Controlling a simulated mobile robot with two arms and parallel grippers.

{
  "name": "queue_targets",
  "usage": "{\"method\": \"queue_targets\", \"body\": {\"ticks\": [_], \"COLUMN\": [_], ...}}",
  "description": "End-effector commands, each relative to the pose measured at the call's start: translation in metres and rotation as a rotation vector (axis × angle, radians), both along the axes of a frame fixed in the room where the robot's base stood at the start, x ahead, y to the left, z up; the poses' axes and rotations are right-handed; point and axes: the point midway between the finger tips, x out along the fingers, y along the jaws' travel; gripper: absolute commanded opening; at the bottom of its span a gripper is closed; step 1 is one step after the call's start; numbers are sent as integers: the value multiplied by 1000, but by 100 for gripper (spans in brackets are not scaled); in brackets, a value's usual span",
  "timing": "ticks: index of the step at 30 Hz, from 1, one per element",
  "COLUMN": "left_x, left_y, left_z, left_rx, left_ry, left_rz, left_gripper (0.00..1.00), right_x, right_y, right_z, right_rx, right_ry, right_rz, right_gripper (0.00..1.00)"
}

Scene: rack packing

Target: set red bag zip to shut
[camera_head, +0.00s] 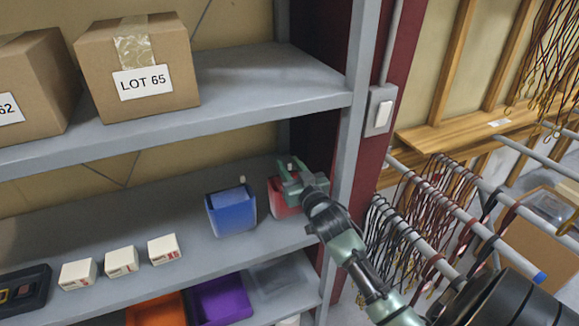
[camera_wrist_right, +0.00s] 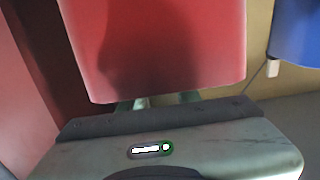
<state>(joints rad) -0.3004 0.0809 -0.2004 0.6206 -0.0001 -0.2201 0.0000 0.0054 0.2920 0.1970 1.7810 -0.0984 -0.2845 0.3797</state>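The red bag (camera_head: 279,198) stands on the middle shelf near the right post, partly hidden by my right gripper. My right gripper (camera_head: 288,172) is over the top of the bag. A small pale tab (camera_head: 291,166) shows at the gripper. In the right wrist view the red bag (camera_wrist_right: 155,45) fills the upper middle, in front of my gripper's palm, and hides most of the fingers. I cannot see whether the fingers are apart or closed on anything, nor the state of the zip. My left gripper is out of view.
A blue bag (camera_head: 231,211) with a pale tab stands left of the red bag. Several small white boxes (camera_head: 122,261) line the shelf further left. The shelf above (camera_head: 255,95) holds cartons. The right post (camera_head: 350,130) is close beside the arm, with hanging cords (camera_head: 400,240) beyond.

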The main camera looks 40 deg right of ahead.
Motion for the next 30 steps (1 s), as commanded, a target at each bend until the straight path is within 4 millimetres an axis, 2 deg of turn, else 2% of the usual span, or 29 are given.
{"method": "queue_targets", "body": {"ticks": [5,12,16,20,27,28,30], "left_x": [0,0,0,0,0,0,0], "left_y": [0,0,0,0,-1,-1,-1], "left_z": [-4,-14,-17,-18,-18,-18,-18], "left_rx": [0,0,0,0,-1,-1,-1], "left_ry": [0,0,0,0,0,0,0], "left_rz": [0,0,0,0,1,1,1], "left_gripper": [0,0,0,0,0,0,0], "right_x": [-12,-53,-68,-75,-76,-76,-76], "right_y": [3,12,16,18,18,18,18], "right_z": [-2,-3,-2,-1,0,0,0], "right_rx": [0,1,1,0,1,1,0], "right_ry": [1,1,1,0,0,0,0], "right_rz": [0,0,0,0,0,0,0], "right_gripper": [33,33,33,33,33,27,8]}}
